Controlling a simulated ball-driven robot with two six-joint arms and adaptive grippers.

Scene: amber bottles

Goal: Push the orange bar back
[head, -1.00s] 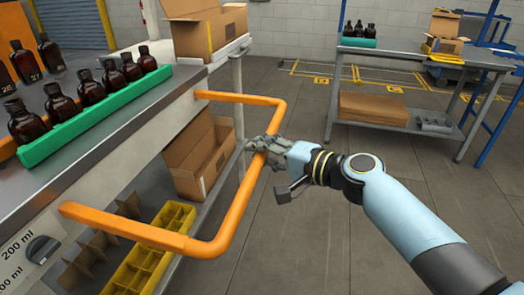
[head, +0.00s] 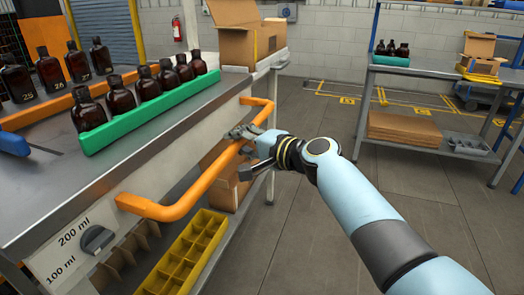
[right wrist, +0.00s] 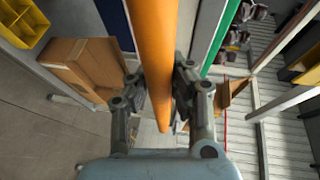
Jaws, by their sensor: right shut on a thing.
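The orange bar (head: 196,188) is a U-shaped handle on the front side of the metal bench. It sticks out a short way from the bench's side. My right gripper (head: 243,134) is shut on the bar near its far end. In the right wrist view the orange bar (right wrist: 153,60) runs between the two fingers of the right gripper (right wrist: 155,88). My left gripper is not in view.
A green rack (head: 101,138) with several amber bottles stands along the bench top (head: 60,190). A grey knob (head: 97,239) is below the bar's near end. A yellow crate (head: 190,255) and a cardboard box (head: 230,185) sit on the shelf below.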

